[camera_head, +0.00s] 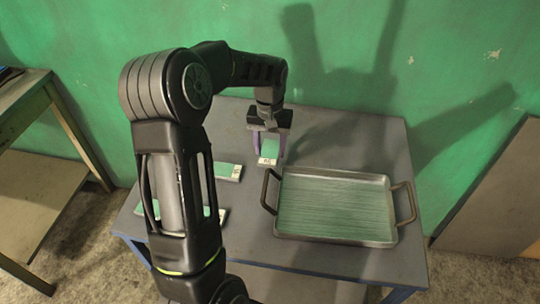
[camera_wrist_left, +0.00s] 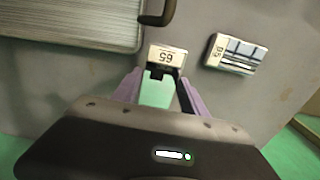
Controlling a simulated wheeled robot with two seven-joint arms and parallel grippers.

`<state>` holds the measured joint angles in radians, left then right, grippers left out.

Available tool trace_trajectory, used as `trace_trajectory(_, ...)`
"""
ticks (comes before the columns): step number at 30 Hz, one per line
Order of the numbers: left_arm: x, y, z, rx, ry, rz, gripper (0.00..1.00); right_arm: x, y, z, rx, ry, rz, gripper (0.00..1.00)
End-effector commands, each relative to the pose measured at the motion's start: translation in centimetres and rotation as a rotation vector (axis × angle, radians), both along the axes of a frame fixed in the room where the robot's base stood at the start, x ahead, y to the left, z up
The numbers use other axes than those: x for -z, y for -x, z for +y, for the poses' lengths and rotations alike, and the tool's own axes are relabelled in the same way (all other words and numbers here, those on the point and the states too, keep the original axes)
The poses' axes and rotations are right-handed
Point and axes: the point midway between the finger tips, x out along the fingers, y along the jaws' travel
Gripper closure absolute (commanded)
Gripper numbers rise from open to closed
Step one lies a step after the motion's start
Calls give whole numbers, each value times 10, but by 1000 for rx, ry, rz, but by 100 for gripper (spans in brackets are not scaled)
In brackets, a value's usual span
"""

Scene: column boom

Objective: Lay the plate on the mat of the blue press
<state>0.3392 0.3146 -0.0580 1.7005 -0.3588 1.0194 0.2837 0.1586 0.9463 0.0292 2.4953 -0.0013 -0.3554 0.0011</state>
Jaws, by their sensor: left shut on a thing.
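My left gripper (camera_head: 269,140) points down over the grey table and is shut on a small flat plate (camera_head: 269,150), green-looking with a white label at one end. In the left wrist view the held plate (camera_wrist_left: 158,92) lies between the purple fingers (camera_wrist_left: 158,88), its numbered label sticking out past the fingertips. I cannot tell how far it is above the tabletop. Another plate (camera_head: 228,171) with a white label lies on the table to the left; a labelled plate also shows in the wrist view (camera_wrist_left: 237,53). No blue press or mat is recognisable. My right gripper is not in view.
A metal tray (camera_head: 335,239) with two brown handles stands on the table (camera_head: 370,140), right of the held plate. More labelled plates are partly hidden behind my left arm. A second table (camera_head: 40,105) stands at the left, and a green wall (camera_head: 440,60) is behind.

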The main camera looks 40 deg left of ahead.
Motion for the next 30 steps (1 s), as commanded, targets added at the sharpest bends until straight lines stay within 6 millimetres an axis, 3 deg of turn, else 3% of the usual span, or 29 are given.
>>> trace_trajectory(5, 2, 0, 0, 0, -1, -2, 100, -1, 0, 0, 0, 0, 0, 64)
trace_trajectory(14, 35, 0, 0, 0, 0, -1, 100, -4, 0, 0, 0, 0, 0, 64)
trace_trajectory(26, 40, -1, 0, 1, -1, -3, 100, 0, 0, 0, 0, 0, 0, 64)
trace_trajectory(27, 40, 0, 0, 0, 0, -1, 47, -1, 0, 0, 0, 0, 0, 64)
trace_trajectory(30, 40, 0, 0, 0, 0, 0, 39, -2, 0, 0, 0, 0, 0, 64)
